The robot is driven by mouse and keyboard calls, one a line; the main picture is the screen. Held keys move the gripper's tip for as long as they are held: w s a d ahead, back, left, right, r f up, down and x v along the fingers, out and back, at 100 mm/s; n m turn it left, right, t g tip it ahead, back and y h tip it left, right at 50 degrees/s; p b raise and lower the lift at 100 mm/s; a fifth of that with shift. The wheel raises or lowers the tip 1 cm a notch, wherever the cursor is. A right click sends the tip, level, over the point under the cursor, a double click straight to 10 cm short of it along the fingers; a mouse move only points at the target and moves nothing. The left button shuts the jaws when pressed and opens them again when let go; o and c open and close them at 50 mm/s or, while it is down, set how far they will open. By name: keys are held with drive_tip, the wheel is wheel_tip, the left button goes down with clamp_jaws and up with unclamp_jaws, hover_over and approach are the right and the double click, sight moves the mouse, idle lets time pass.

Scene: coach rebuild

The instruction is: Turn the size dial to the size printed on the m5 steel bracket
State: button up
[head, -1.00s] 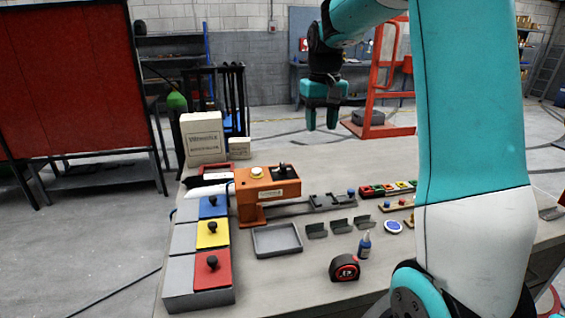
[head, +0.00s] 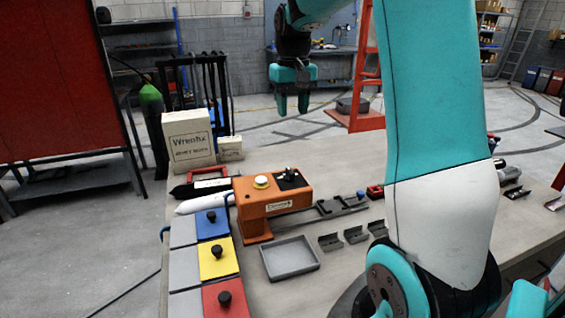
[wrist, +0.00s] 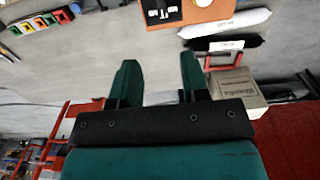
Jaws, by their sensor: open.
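An orange machine (head: 262,206) stands on the bench, with a pale round button and a black panel with a dark knob (head: 291,174) on top. In the wrist view the machine (wrist: 211,14) shows at the top edge, upside down. Several small grey angle brackets (head: 330,242) lie in a row on the bench, right of a grey tray. Their printed sizes are too small to read. My gripper (head: 292,104) is open and empty, pointing down, raised above and behind the machine. Its two fingers (wrist: 160,68) are apart in the wrist view.
An empty grey tray (head: 290,274) lies before the machine. Blue, yellow (head: 229,262) and red lidded bins with knobs stand at left. A cream box (head: 187,150) and a smaller one stand behind. A grey rail fixture (head: 340,206) lies right of the machine. My arm hides the bench's right part.

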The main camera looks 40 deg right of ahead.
drive_tip(key=p, duration=0.3)
approach(290, 170)
wheel_tip(290, 170, down, 10)
drive_tip(key=shift+r, duration=0.25)
clamp_jaws()
